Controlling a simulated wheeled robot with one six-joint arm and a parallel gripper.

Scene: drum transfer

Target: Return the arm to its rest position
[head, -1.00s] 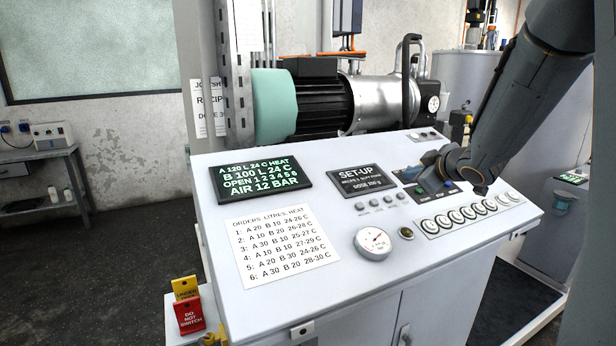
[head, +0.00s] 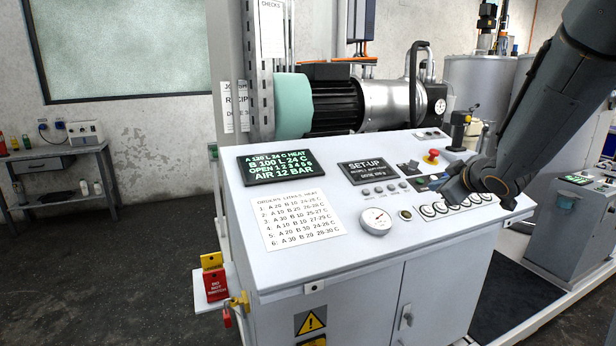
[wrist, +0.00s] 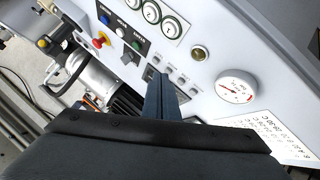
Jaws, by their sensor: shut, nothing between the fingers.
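My gripper (head: 452,192) is above the right part of a white sloped control panel (head: 262,238), beside the row of small round gauges (head: 441,208). In the wrist view its two fingers (wrist: 160,82) are together with nothing between them. They point over the panel toward the row of grey buttons. My dark arm comes in from the upper right of the head view. I cannot tell how far the fingertips are from the panel surface.
The panel carries a SET-UP screen (head: 376,172), a red mushroom button (head: 432,156) and a large dial (head: 376,221). A pump motor (head: 335,103) stands behind it. A grey cabinet (head: 572,235) stands at right. Open floor lies at left.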

